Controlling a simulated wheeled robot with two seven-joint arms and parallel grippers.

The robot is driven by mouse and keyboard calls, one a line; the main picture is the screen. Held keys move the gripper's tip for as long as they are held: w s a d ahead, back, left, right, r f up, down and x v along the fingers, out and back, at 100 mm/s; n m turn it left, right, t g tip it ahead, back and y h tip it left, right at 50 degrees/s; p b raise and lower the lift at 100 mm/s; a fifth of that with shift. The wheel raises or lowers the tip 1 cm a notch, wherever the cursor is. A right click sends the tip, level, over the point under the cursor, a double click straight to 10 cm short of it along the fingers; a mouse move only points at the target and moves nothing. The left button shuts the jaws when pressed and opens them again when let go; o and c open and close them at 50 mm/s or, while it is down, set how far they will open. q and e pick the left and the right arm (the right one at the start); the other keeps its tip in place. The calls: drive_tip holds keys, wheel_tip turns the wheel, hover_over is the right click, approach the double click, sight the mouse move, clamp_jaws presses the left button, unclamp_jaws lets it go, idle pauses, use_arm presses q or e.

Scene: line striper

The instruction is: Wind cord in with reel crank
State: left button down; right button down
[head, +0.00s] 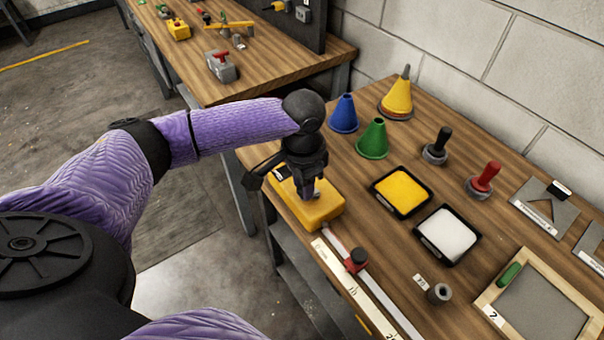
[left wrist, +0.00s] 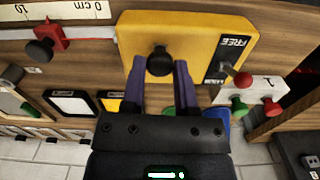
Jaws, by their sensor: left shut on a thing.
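The yellow reel box (head: 322,211) sits at the table's left edge and fills the upper middle of the left wrist view (left wrist: 195,38). A black crank knob (left wrist: 159,60) stands on its face. My left gripper (head: 315,192) points down onto the box, its two fingers (left wrist: 160,72) on either side of the knob, shut on it. A lever with a red ball (left wrist: 243,80) sits by the box's "FREE" label. A pale cord or strip (head: 385,300) runs from the box along a scale (head: 345,283); a red slider with a black knob (head: 356,261) sits on it. My right gripper is not in view.
Blue (head: 344,114), green (head: 373,140) and yellow (head: 397,97) cones stand beyond the box. A yellow pad (head: 402,191), a white pad (head: 447,234) and black and red-handled stamps (head: 485,181) lie to the right. A framed screen (head: 542,304) lies at front right.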

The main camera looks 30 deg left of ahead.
use_arm(q)
drive_tip(key=n+p, duration=0.1)
drive_tip(key=p, duration=0.2)
drive_tip(key=d+r+n+p, duration=0.1)
drive_tip(key=n+p, duration=0.1)
drive_tip(key=p, duration=0.1)
drive_tip(key=shift+s+p, duration=0.15)
drive_tip(key=shift+p, duration=0.2)
drive_tip(key=n+p, duration=0.3)
drive_tip(key=d+n+p, duration=0.1)
drive_tip(key=n+p, duration=0.1)
drive_tip(key=shift+f, duration=0.25)
drive_tip(key=n+p, duration=0.2)
drive_tip(key=shift+d+n, duration=0.3)
drive_tip(key=shift+n, duration=0.1)
drive_tip(key=n, duration=0.1)
drive_tip(key=n+p, duration=0.1)
drive_tip(key=shift+w+d+f+n, duration=0.1)
drive_tip(key=shift+w+d+n, duration=0.2)
drive_tip(key=shift+w, duration=0.05)
drive_tip(key=n, duration=0.2)
drive_tip(key=n+p, duration=0.1)
drive_tip(key=shift+w+d+f, duration=0.1)
drive_tip(key=shift+w+d, duration=0.15)
drive_tip(key=shift+w, duration=0.05)
drive_tip(key=shift+w+d+n, duration=0.1)
drive_tip(key=shift+w+n, duration=0.15)
drive_tip(key=shift+n, duration=0.95)
drive_tip(key=shift+w, duration=0.1)
